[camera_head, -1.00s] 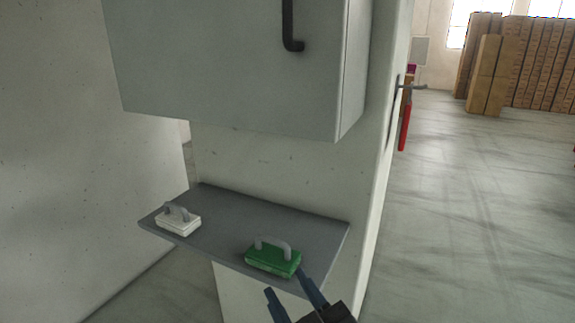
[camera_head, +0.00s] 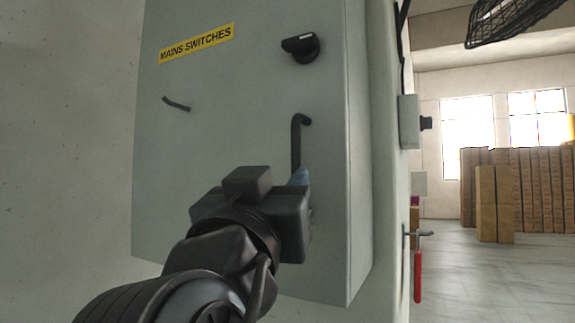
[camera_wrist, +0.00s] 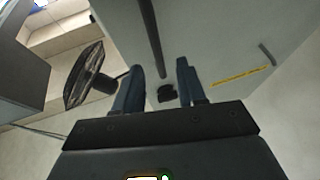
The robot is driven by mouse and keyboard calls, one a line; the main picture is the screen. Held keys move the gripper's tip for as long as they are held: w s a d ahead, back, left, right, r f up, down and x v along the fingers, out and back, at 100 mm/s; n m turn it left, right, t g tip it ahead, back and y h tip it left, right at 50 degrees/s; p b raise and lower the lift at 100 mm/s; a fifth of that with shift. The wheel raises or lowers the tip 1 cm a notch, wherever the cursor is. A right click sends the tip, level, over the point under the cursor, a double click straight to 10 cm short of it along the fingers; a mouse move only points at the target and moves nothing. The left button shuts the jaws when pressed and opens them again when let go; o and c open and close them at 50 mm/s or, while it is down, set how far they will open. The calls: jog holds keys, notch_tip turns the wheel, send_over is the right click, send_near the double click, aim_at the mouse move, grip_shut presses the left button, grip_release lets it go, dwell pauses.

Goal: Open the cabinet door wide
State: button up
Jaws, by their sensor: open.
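The grey cabinet (camera_head: 230,110) hangs on the wall, and its front door looks shut. It has a yellow "MAINS SWITCHES" label (camera_head: 197,43) and a black rotary knob (camera_head: 300,47). A black vertical handle (camera_head: 297,140) is near the door's right edge. My gripper (camera_head: 300,177) is at the handle's lower part, which it hides. In the wrist view, the handle (camera_wrist: 151,38) runs between the two open blue fingers of my gripper (camera_wrist: 160,68). I cannot tell whether a finger touches it.
A small dark bar (camera_head: 176,104) is on the door's left part. A grey box (camera_head: 409,122) and a red-handled item (camera_head: 418,270) are on the wall to the right. Stacked cartons (camera_head: 520,190) stand far back, with open floor before them.

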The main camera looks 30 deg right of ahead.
aim_at(295, 161)
jog(key=p+x, duration=0.1)
jog(key=x, duration=0.3)
jog(key=p+x, duration=0.1)
jog(key=x, duration=0.3)
jog(key=shift+s+r+p, duration=0.2)
jog(key=shift+r+p, duration=0.15)
jog(key=shift+p, duration=0.05)
jog(key=shift+c, duration=0.5)
grip_shut()
